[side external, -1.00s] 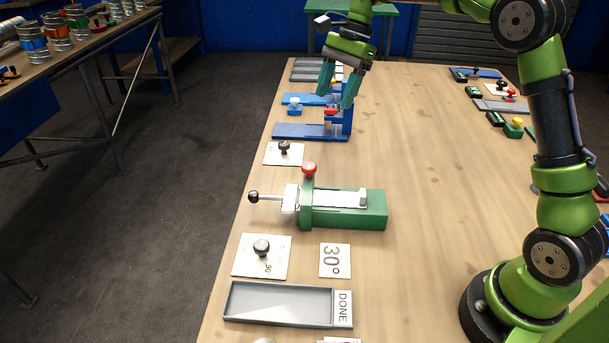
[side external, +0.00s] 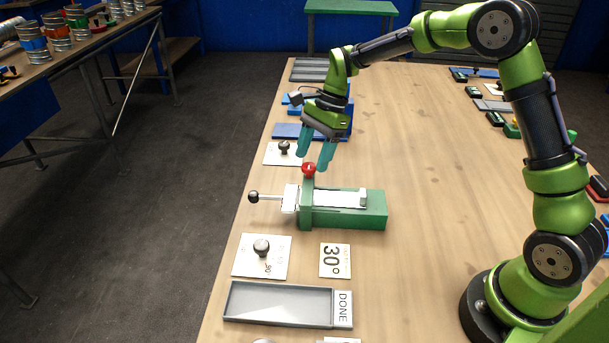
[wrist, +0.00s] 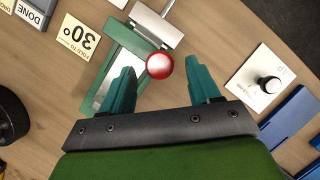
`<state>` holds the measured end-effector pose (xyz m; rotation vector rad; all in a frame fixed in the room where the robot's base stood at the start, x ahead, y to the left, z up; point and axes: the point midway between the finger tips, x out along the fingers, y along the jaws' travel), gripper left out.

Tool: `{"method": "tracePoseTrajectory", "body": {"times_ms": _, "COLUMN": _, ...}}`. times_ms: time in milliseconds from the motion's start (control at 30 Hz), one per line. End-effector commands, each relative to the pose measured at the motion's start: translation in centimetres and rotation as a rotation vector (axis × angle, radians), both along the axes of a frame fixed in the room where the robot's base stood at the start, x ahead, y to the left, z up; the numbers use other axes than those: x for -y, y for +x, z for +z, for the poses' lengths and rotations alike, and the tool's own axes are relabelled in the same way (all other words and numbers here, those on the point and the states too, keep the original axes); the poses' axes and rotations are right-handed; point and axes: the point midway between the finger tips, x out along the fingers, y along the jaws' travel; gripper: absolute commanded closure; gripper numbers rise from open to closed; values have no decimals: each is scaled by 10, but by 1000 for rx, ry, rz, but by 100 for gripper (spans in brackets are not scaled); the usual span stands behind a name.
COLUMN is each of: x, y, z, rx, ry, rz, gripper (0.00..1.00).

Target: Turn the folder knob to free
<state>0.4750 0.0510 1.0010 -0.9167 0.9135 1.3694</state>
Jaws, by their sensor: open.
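The folder is a green block fixture (side external: 345,212) with a metal slide and a black-ended lever (side external: 254,196) pointing left. Its knob is red (side external: 309,169) and stands on top of the fixture's upright. In the wrist view the red knob (wrist: 159,66) lies beyond and between the fingertips, over the green body (wrist: 118,62). My gripper (side external: 314,160) is open, with teal fingers close to the knob in the side view. In the wrist view the fingers (wrist: 164,75) are apart, one on each side of the knob's line. I cannot tell whether either touches it.
A white card with a black knob (side external: 284,150) lies behind the fixture, and another (side external: 262,257) lies in front. A "30°" card (side external: 335,261) and a grey DONE tray (side external: 277,302) are nearer. Blue fixtures (side external: 298,131) stand behind. The table's middle right is clear.

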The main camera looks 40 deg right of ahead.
Motion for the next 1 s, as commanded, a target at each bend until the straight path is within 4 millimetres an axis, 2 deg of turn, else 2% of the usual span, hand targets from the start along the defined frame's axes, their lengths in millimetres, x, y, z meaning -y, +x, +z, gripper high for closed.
{"method": "tracePoseTrajectory", "body": {"times_ms": 133, "x": -5, "y": -1, "z": -11, "rx": -3, "ry": 0, "rz": -1, "gripper": 38}}
{"method": "tracePoseTrajectory", "body": {"times_ms": 467, "x": -6, "y": 0, "z": -14, "rx": 0, "ry": 0, "rz": -1, "gripper": 38}}
{"method": "tracePoseTrajectory", "body": {"times_ms": 800, "x": -5, "y": 0, "z": -13, "rx": 0, "ry": 0, "rz": -1, "gripper": 90}}
{"method": "tracePoseTrajectory", "body": {"times_ms": 833, "x": -5, "y": 0, "z": -13, "rx": 0, "ry": 0, "rz": -1, "gripper": 94}}
{"method": "tracePoseTrajectory", "body": {"times_ms": 1000, "x": -5, "y": 0, "z": -13, "rx": 0, "ry": 0, "rz": 8, "gripper": 94}}
